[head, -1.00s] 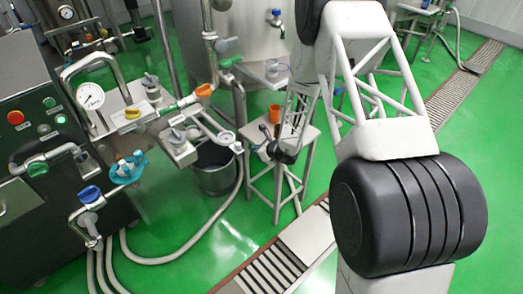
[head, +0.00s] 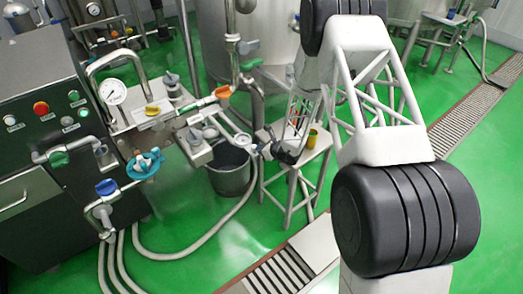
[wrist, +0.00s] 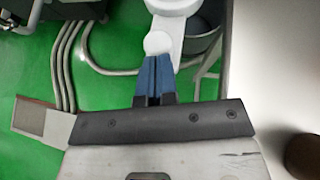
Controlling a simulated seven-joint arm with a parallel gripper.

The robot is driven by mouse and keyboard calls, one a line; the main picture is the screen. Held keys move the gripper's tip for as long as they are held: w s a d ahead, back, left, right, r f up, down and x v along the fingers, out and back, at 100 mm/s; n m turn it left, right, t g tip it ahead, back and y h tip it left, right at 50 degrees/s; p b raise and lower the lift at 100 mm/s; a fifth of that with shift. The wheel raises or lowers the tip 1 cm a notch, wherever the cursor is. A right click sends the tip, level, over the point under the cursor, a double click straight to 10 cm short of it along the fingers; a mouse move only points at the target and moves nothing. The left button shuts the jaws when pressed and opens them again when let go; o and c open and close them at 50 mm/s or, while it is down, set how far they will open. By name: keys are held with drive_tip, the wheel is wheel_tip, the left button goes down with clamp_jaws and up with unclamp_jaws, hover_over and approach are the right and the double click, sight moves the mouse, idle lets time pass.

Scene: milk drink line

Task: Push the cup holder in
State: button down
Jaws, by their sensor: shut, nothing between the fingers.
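My gripper (wrist: 153,78) has two blue fingers pressed together with nothing between them. In the wrist view, their tips are at or very near a small white round end (wrist: 158,43) below a larger white part (wrist: 172,8). I cannot tell whether they touch, or whether this white part is the cup holder. In the head view, my gripper (head: 268,151) is small and partly hidden by its dark wrist, beside a round-faced fitting (head: 243,140) at the end of the pipework. No cup holder can be clearly made out.
A small metal stand (head: 282,186) with a yellow cup (head: 312,139) is close by my wrist. A grey bucket (head: 230,175) stands under the pipework. A control cabinet (head: 50,130) is at left. Hoses (head: 225,228) cross the green floor, beside a drain grate (head: 275,275).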

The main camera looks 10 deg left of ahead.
sight(243, 138)
drive_tip(key=w+a, duration=1)
drive_tip(key=shift+w+a, duration=0.2)
drive_tip(key=shift+w+a+r, duration=0.1)
drive_tip(key=shift+w+a, duration=0.3)
drive_tip(key=shift+w, duration=0.05)
drive_tip(key=shift+s+d, duration=0.2)
drive_tip(key=shift+d, duration=0.15)
drive_tip(key=s+d, duration=0.1)
drive_tip(key=d, duration=0.1)
drive_tip(key=shift+s+d, duration=0.35)
drive_tip(key=shift+d, duration=0.05)
drive_tip(key=v, duration=1)
drive_tip(key=shift+s+d, duration=0.1)
drive_tip(key=shift+d, duration=0.05)
